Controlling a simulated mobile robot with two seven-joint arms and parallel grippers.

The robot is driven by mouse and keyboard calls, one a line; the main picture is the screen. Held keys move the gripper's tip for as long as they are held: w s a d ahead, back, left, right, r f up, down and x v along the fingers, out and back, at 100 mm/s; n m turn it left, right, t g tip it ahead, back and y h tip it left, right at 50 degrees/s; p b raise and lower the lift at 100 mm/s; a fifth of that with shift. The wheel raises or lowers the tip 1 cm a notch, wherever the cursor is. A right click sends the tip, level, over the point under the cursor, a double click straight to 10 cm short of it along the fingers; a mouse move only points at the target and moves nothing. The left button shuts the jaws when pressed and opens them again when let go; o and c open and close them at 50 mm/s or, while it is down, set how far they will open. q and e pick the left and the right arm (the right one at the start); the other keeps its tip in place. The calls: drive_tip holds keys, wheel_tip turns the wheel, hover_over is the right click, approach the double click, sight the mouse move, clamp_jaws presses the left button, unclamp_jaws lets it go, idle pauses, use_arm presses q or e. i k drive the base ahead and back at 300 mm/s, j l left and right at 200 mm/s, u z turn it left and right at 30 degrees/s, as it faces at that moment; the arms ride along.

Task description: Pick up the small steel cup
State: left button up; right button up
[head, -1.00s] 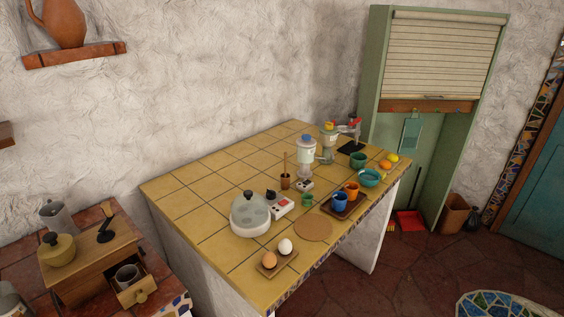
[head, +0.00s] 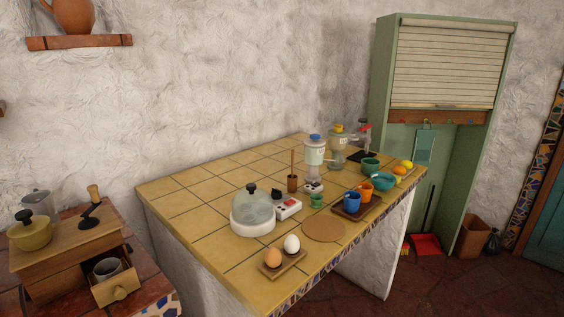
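A small grey steel cup (head: 108,268) stands in the pulled-out drawer (head: 120,289) of a wooden hand-crank mill (head: 70,248) at the lower left in the head view. The cup's rim and upper wall show; its lower part is hidden by the drawer front. A larger grey metal vessel (head: 37,203) stands behind the mill, partly hidden by a yellow lidded pot (head: 31,232). Neither of my grippers is in view.
The mill stands on a red-tiled surface (head: 158,285). To its right is a yellow-tiled counter (head: 185,205) with a domed cooker (head: 252,212), an egg tray (head: 283,265), a tray with mugs (head: 349,213) and a blender (head: 314,153). The counter's left part is clear.

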sight(108, 269)
drive_tip(key=u, duration=1.3)
